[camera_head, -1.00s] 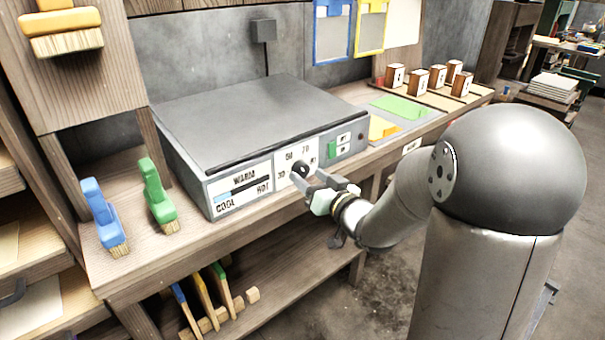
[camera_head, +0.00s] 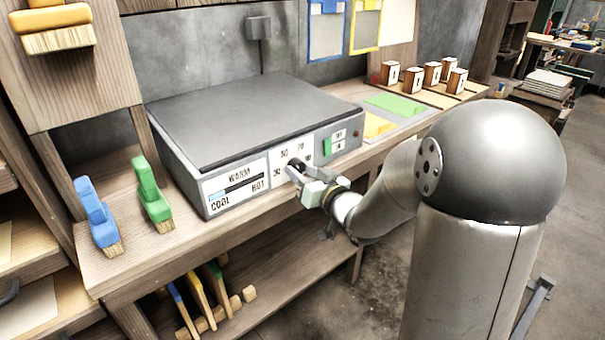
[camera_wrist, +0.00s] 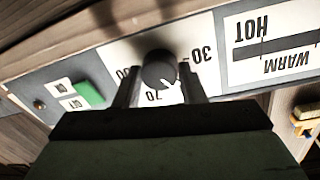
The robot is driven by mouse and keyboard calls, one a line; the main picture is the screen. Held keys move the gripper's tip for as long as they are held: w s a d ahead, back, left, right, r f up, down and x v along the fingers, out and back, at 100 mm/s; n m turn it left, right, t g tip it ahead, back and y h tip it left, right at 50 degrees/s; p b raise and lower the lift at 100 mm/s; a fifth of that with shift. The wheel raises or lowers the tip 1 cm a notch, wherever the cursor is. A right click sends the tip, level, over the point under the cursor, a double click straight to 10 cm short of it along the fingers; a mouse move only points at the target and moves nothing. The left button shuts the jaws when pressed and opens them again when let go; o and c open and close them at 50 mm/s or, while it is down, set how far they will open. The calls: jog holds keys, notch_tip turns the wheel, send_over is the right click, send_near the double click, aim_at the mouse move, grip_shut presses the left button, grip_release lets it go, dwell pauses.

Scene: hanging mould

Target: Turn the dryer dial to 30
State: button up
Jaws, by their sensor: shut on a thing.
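The dryer (camera_head: 260,120) is a grey box with a dark lid on the bench. Its round black dial (camera_wrist: 160,70) sits on a white scale on the front panel and also shows in the head view (camera_head: 297,163). The wrist view is upside down. There 30 is to the dial's right and 70 below it; 50 is hidden. The dial's white mark points down and slightly right, on the side between 70 and the hidden 50. My gripper (camera_wrist: 160,88) is shut on the dial, one finger on each side. In the head view my gripper (camera_head: 294,170) partly covers the dial.
A COOL–WARM–HOT gauge (camera_head: 237,190) is beside the dial, with light blue at its COOL end. A green switch (camera_head: 326,147) is on its other side. Small numbered blocks (camera_head: 411,80) stand at the back right.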

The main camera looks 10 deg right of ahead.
jog(key=shift+f+b, duration=0.15)
jog(key=shift+b, duration=0.15)
jog(key=n+b, duration=0.4)
jog(key=b, duration=0.1)
jog(key=n+b, duration=0.5)
jog(key=b, duration=0.1)
jog(key=shift+d+f+t+y, duration=0.1)
jog(key=shift+f+t+y, duration=0.1)
jog(key=shift+t+y, duration=0.15)
jog(key=shift+r+n+b, duration=0.15)
jog(key=shift+n+b, duration=0.9)
jog(key=shift+n, duration=0.35)
jog(key=shift+r, duration=0.1)
jog(key=o, duration=1)
jog(key=shift+s, duration=0.1)
